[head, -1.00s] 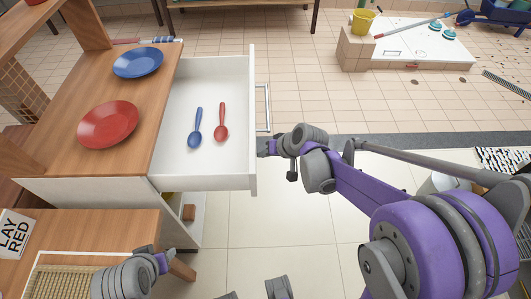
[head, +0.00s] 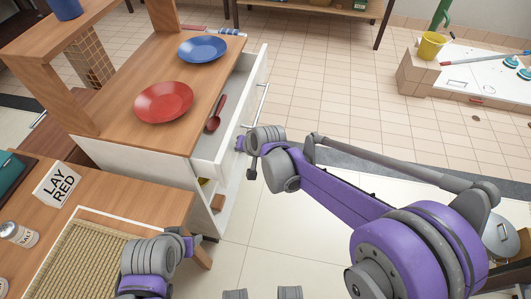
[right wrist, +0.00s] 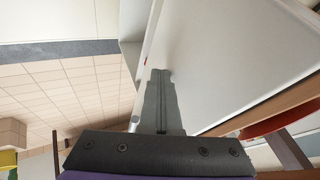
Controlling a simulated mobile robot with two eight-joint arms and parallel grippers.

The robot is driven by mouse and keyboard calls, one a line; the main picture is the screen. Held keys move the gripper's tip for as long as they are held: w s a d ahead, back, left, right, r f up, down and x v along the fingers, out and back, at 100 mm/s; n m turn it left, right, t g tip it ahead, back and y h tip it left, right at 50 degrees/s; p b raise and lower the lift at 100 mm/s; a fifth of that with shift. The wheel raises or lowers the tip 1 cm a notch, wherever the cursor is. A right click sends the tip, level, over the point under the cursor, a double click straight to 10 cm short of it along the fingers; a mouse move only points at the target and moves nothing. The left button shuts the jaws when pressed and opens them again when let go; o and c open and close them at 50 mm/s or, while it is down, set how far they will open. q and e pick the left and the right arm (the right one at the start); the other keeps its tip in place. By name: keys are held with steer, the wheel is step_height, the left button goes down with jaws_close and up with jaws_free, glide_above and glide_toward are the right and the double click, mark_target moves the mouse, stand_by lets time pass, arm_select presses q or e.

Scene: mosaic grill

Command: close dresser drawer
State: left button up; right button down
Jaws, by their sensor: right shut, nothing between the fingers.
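The white dresser drawer (head: 232,117) juts only partly out from under the wooden dresser top (head: 140,104) in the head view. My left gripper (head: 190,244) is low, over the near table's edge.
A red plate (head: 164,102) and a blue plate (head: 203,49) lie on the dresser top. The near table holds a woven mat (head: 80,262), a "LAY RED" card (head: 57,185) and a salt tin (head: 18,234). Tiled floor right of the drawer is open.

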steer(key=a, duration=0.2)
steer(key=w+a, duration=0.1)
steer(key=a, duration=0.2)
steer(key=w+a, duration=0.1)
steer(key=a, duration=0.2)
steer(key=shift+w+a, duration=0.15)
steer(key=shift+w, duration=0.05)
arm_select(q)
steer(key=shift+s+d, duration=0.1)
arm_select(e)
steer(key=shift+a, duration=0.25)
steer(key=shift+a+r, duration=0.1)
